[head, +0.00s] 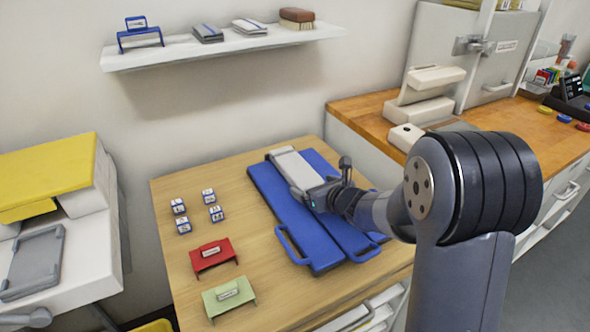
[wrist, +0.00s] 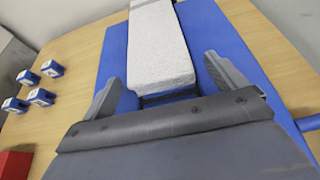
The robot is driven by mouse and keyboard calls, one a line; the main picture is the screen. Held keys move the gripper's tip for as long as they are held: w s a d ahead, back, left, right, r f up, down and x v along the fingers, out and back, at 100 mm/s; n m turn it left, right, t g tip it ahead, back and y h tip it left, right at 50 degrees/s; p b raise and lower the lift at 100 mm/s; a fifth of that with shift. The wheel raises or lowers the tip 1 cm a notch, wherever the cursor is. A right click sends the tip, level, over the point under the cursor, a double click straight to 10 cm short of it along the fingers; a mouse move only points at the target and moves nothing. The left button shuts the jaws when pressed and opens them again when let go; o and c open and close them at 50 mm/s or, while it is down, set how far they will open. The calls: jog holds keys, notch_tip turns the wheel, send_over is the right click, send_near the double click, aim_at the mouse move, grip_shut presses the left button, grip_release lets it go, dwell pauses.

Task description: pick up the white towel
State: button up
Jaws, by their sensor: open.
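The white towel (head: 292,165) is a long folded strip lying on a blue folding board (head: 277,210) on the wooden table. In the wrist view the towel (wrist: 160,45) runs away from me up the middle, over the blue board (wrist: 215,50). My gripper (head: 318,192) is at the towel's near end. In the wrist view my gripper (wrist: 168,85) has its two fingers apart, one on each side of the towel's near end. It is open and holds nothing. I cannot tell how high the fingers are above the board.
Several small blue-and-white blocks (head: 184,225), a red stand (head: 212,256) and a green stand (head: 228,295) are left of the board. A wall shelf (head: 225,44) hangs behind. A wooden counter (head: 365,110) with a white machine (head: 425,88) is at the right. The table's back left is bare.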

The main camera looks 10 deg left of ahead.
aim_at(295, 169)
jog(key=shift+x, duration=1.35)
jog(key=c, duration=1.1)
